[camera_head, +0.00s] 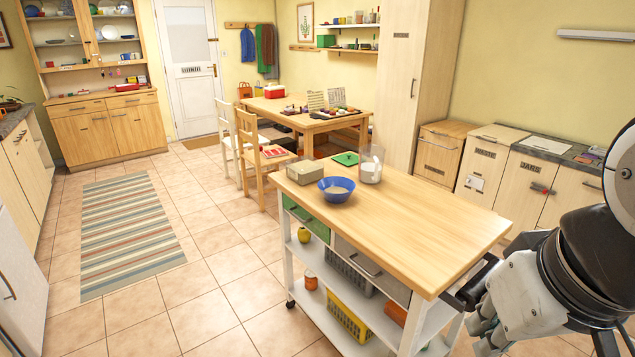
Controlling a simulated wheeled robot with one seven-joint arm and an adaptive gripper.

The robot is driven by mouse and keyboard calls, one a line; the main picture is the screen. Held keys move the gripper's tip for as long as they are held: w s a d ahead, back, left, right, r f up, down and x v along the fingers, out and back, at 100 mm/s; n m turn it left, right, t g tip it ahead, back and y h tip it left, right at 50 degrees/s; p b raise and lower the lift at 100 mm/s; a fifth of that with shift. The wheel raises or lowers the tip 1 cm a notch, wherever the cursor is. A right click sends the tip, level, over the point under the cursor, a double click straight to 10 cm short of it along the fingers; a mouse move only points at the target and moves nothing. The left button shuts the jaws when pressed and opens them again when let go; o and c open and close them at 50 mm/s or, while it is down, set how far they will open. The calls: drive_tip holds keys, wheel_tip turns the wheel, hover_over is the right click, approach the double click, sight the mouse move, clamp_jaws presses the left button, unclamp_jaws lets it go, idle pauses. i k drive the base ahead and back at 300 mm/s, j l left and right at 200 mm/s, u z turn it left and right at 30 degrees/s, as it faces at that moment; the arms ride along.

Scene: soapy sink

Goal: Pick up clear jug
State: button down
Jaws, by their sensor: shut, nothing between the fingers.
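The clear jug (370,164) stands upright on the far part of the wooden-topped cart. It is see-through, and its lower part looks whitish. A blue bowl (336,191) stands just in front of it to the left. My gripper (472,290) is at the lower right, by the near right end of the cart, well away from the jug. It is shut and empty. Part of my arm runs off the right edge of the picture.
The top's near right half is bare. A dining table (330,122) with chairs stands behind. Striped rug (130,235) and open tiled floor lie left.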

sight(371, 157)
drive_tip(key=i+j+z, duration=0.1)
drive_tip(key=z, duration=0.3)
drive_tip(key=i+j+z, duration=0.1)
drive_tip(key=z, duration=0.35)
drive_tip(key=i+j+z, duration=0.1)
drive_tip(key=z, duration=0.3)
drive_tip(key=i+j+z, duration=0.1)
drive_tip(key=j, duration=0.4)
drive_tip(key=i+j+z, duration=0.15)
drive_tip(key=j, duration=0.35)
drive_tip(key=i+j+z, duration=0.1)
drive_tip(key=j, duration=0.4)
drive_tip(key=i+j+z, duration=0.15)
drive_tip(key=j, duration=0.35)
